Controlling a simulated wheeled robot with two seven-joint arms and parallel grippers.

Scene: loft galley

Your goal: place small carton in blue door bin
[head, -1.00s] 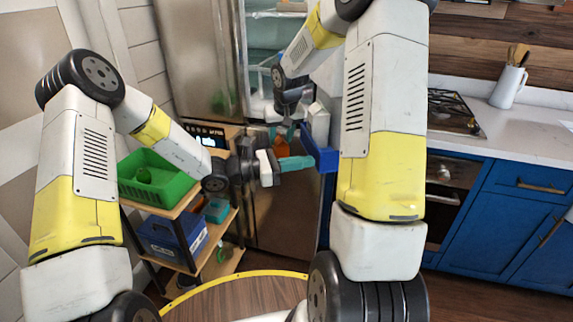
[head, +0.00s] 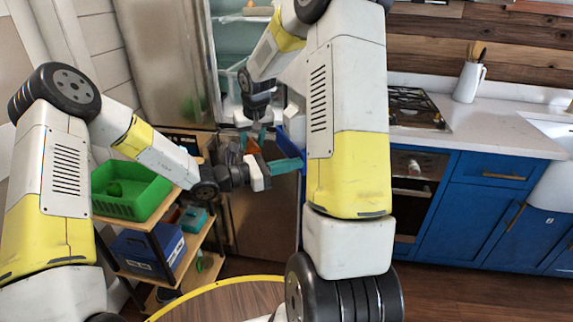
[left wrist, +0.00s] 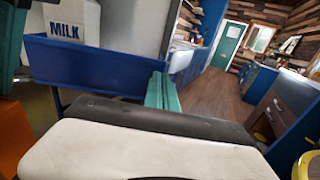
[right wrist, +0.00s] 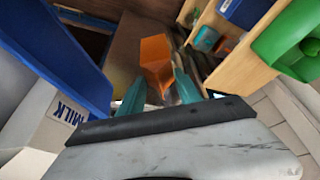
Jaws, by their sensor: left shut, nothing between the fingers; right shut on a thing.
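An orange carton-like thing (right wrist: 157,55) is between the teal fingers of my right gripper (right wrist: 158,90), which is shut on it. It also shows in the head view (head: 252,146), below that gripper (head: 255,134). The blue door bin (left wrist: 95,65) holds a white carton marked MILK (left wrist: 72,32); in the right wrist view the bin (right wrist: 75,50) is at the left, beside the orange thing. My left gripper (left wrist: 162,92) is shut and empty, its fingertips near the right end of the bin. In the head view, my right arm partly hides the bin.
The steel fridge (head: 165,60) stands open behind my grippers. A shelf cart at the left carries a green crate (head: 132,205) and a blue box (head: 145,252). Blue cabinets (head: 465,225) and a counter with a stove (head: 418,108) are at the right. A round table edge (head: 215,295) is low in front.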

